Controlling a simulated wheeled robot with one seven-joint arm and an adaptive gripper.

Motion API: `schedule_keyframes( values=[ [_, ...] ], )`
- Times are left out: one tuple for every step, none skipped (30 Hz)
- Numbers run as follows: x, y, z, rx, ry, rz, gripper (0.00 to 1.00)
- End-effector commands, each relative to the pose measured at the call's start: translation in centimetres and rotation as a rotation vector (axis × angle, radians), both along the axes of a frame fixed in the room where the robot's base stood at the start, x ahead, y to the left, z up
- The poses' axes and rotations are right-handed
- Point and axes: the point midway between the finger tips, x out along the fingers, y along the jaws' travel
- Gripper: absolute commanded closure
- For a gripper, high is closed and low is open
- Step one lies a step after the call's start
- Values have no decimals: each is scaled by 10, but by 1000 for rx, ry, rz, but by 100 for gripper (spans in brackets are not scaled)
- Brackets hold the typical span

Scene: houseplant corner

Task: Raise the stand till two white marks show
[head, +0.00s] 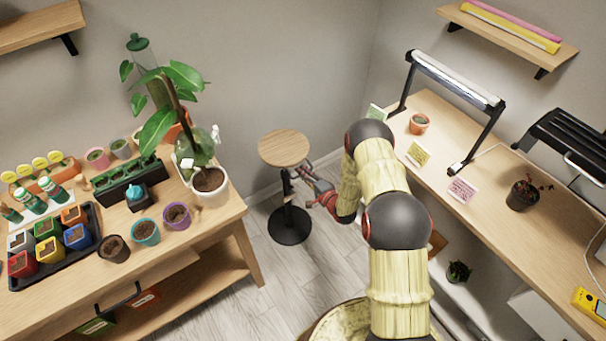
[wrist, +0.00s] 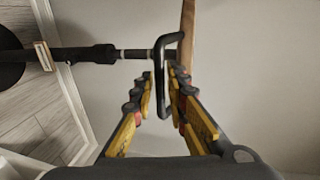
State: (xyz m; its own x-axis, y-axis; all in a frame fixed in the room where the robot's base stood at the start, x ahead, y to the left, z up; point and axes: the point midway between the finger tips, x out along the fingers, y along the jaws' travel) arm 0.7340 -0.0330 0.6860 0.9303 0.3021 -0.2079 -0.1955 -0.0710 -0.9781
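The stand has a round wooden top (head: 284,148), a black column and a black disc base (head: 289,225); it stands upright on the floor between the two benches. In the wrist view it lies sideways, with its black column (wrist: 85,54) at left and the top's edge (wrist: 187,35) at right. A thinner rod (wrist: 134,54) shows above the column's collar; pale bands on it are too small to count. My gripper (head: 318,195) is beside the column, below the top. In the wrist view my gripper (wrist: 161,78) has its fingers either side of the black loop handle (wrist: 160,72), with slight gaps visible.
A plant bench (head: 225,215) with pots stands at left. A bench (head: 480,215) with a lamp (head: 455,80) stands at right. A cream tag (wrist: 43,55) is on the stand's column. Floor (head: 300,270) is clear in front of the stand; walls are close behind.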

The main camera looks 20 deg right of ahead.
Motion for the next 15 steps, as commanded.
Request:
schedule_keyframes(
  values=[
    [-1, 0, 0, 0, 0, 0, 85],
    [-2, -1, 0, 0, 1, 0, 85],
    [-5, -2, 1, 0, 1, -1, 85],
    [-8, -3, 1, 0, 2, -1, 85],
    [-11, -4, 2, 0, 2, -2, 85],
    [-16, -6, 3, 0, 1, -2, 85],
    [-20, -8, 5, -1, 0, -3, 85],
    [-26, -9, 6, 0, 2, -3, 85],
    [-33, -12, 7, 1, 2, -3, 85],
    [-39, -14, 9, 1, 1, -3, 85],
    [-45, -16, 10, 1, 1, -3, 85],
    [-53, -19, 11, 0, 3, -4, 85],
    [-58, -21, 13, 0, 1, -4, 85],
    [-64, -23, 15, 1, 1, -3, 85],
    [-72, -24, 16, 2, 3, -4, 85]
  ],
)
